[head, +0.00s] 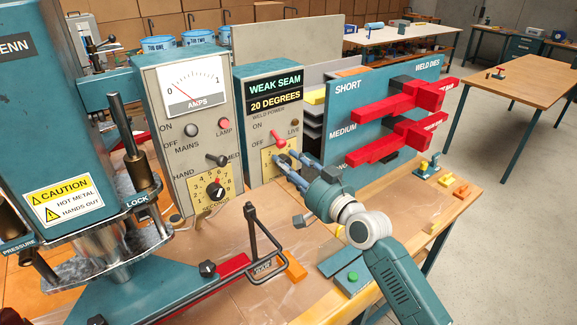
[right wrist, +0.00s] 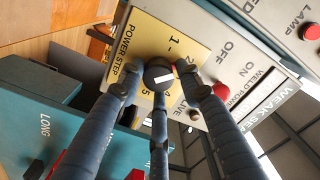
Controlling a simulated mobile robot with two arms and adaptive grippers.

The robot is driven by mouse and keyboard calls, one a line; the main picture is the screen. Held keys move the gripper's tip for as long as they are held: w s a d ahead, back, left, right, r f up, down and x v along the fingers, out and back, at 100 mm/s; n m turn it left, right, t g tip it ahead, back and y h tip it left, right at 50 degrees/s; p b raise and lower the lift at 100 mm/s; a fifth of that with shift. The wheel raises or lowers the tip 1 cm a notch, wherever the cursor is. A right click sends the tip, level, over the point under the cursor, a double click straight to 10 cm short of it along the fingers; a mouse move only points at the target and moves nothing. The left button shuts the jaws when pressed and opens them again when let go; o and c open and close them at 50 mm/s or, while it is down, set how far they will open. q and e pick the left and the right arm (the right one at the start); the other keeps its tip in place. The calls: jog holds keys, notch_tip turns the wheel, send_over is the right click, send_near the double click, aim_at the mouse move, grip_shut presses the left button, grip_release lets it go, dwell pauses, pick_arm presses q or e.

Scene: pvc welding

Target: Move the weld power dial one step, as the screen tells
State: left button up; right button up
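The weld power box (head: 268,130) has a screen (head: 276,94) reading "WEAK SEAM" and "20 DEGREES". Its black power dial (right wrist: 157,71), with a white mark, sits on the yellow "POWER STEP" plate (right wrist: 147,38). My right gripper (head: 283,166) is at this plate. In the right wrist view its fingers (right wrist: 158,82) stand around the dial, tips close to its sides. I cannot tell whether they touch it. My left gripper is not in view.
Left of the box stands the amps box (head: 188,130) with a seconds dial (head: 214,190). The red power switch (head: 278,139) is just above the plate. A black bent handle (head: 262,245) rises in front.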

jog(key=shift+o, duration=0.9)
jog(key=shift+s+d, duration=0.15)
jog(key=shift+s, duration=0.05)
jog(key=v, duration=1.1)
jog(key=shift+s, duration=0.25)
jog(key=shift+d, duration=0.1)
